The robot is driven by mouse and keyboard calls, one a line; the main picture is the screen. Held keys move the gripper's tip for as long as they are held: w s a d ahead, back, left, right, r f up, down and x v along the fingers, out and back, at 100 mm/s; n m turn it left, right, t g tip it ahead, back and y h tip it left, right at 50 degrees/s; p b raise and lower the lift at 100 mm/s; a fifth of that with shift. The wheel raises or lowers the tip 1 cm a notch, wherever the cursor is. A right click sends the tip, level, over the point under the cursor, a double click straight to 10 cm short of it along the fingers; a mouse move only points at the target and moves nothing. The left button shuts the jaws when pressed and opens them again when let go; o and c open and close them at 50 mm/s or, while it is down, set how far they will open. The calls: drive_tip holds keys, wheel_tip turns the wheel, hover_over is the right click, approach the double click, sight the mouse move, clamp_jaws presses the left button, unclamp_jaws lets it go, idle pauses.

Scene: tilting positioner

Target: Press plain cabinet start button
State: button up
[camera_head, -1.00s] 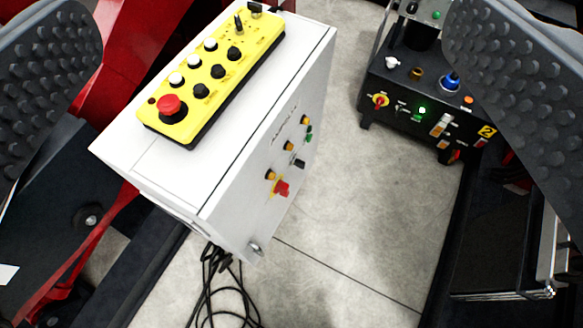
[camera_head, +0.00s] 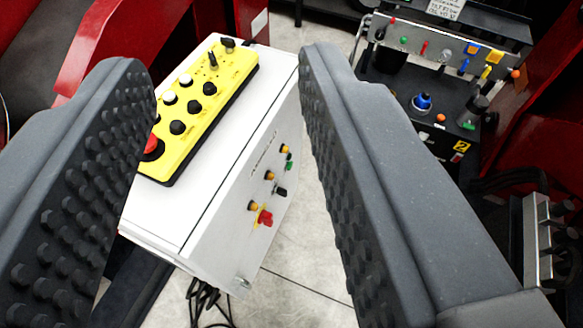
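The plain white cabinet (camera_head: 228,222) stands left of centre, seen from above at an angle. Its front panel carries several small controls: yellow-ringed buttons, a red rotary switch (camera_head: 265,217), a black switch (camera_head: 281,191) and a small green button (camera_head: 289,166). The panel's lettering is too small to read. The green button shows just left of my right finger. My gripper (camera_head: 228,64) is partly open and empty, its studded fingers framing the cabinet and apart from the button. The left finger hides part of the cabinet's top.
A yellow pendant box (camera_head: 222,88) with black and white buttons and a partly hidden red knob lies on the cabinet's top. A black control unit (camera_head: 437,134) with levers stands at upper right. Red machinery (camera_head: 187,38) borders both sides. Black cables (camera_head: 207,303) lie below the cabinet.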

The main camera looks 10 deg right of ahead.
clamp_jaws()
idle(1.4)
